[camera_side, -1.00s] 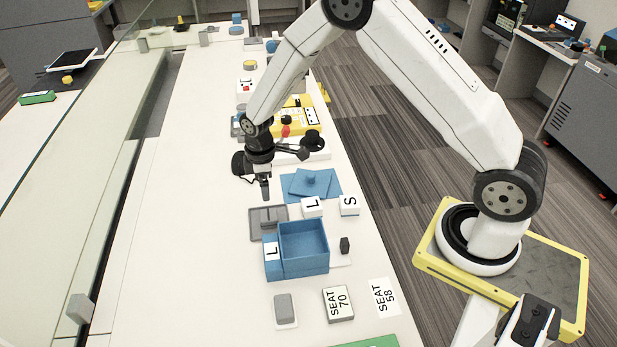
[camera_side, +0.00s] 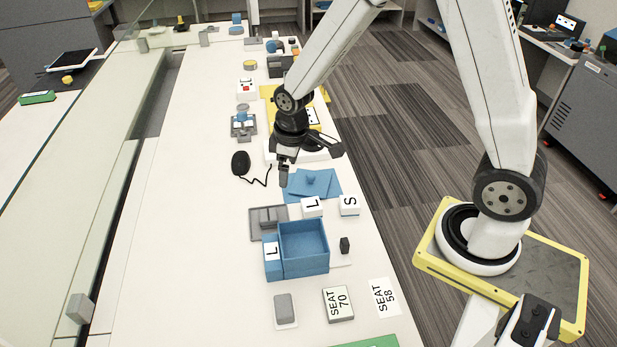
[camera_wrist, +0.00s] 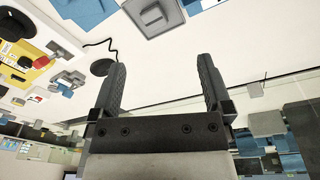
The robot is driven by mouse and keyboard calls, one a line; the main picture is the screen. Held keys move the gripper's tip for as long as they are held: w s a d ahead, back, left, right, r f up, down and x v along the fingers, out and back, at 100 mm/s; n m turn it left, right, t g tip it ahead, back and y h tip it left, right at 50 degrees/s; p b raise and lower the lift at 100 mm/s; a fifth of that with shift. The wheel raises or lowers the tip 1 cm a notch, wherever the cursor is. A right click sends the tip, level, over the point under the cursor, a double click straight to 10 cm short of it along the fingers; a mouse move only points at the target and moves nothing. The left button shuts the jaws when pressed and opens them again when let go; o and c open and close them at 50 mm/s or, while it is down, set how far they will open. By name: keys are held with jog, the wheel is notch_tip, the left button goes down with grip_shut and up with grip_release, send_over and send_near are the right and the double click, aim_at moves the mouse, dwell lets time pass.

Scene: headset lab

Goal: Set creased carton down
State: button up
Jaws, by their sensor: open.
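My gripper (camera_side: 284,180) hangs above the white table, just behind the blue sheet with a knob (camera_side: 312,182). In the wrist view its two black fingers (camera_wrist: 162,70) are spread apart with nothing between them. I cannot pick out a creased carton in either view. An open blue box (camera_side: 303,245) with an "L" label on its left side stands on the table, in front of my gripper in the side view. It looks empty inside.
A black mouse-like object (camera_side: 241,162) with a cord lies left of my gripper; it also shows in the wrist view (camera_wrist: 103,67). A grey tray (camera_side: 256,228), white L (camera_side: 312,207) and S (camera_side: 349,206) blocks and a yellow device (camera_side: 272,93) are nearby.

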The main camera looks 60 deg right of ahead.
jog(key=s+r+m+t, duration=0.1)
jog(key=s+r+m, duration=0.3)
jog(key=s, duration=0.6)
jog(key=shift+s+r, duration=0.15)
jog(key=shift+s, duration=0.2)
